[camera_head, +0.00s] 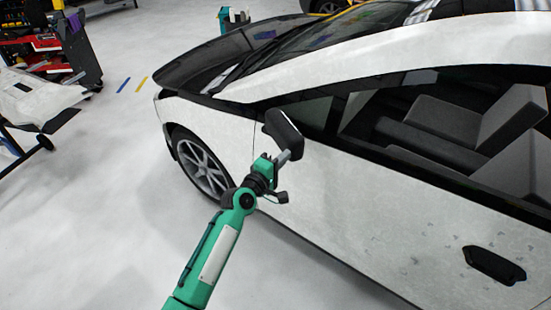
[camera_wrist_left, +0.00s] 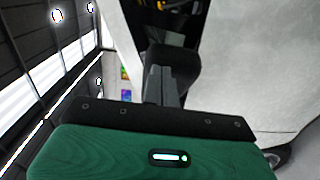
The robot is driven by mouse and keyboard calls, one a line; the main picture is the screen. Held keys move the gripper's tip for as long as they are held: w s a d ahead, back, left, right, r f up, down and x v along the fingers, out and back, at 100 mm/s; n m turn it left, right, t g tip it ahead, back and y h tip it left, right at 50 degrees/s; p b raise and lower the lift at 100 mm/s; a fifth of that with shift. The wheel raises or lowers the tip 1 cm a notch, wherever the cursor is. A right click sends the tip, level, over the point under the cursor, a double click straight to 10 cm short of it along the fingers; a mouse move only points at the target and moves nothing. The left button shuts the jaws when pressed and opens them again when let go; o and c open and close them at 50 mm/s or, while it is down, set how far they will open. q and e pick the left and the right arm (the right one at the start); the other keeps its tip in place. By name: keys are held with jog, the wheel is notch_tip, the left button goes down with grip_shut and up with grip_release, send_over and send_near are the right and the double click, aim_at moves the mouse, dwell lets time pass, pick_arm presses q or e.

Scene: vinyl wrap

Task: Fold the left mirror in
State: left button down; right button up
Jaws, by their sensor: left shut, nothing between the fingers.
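The left mirror (camera_head: 284,130) is a dark housing on the car's near side, by the front corner of the side window. It stands out from the white body. My left gripper (camera_head: 287,157) is shut and empty, with its fingers at the mirror's lower edge; I cannot tell whether they touch it. In the left wrist view the shut fingers (camera_wrist_left: 163,88) point at the dark mirror (camera_wrist_left: 172,62), which lies just beyond them. The mirror's foot is partly hidden. My right gripper is not in view.
The white car door (camera_head: 400,215) fills the right side, with a dark door handle (camera_head: 494,264). The front wheel (camera_head: 201,163) is left of my arm. A cart with a white panel (camera_head: 35,98) and a red tool trolley (camera_head: 40,45) stand at far left. The floor between is clear.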

pick_arm(q)
jog(key=shift+w+d, duration=0.15)
jog(key=shift+d, duration=0.9)
jog(key=shift+w+d, duration=0.1)
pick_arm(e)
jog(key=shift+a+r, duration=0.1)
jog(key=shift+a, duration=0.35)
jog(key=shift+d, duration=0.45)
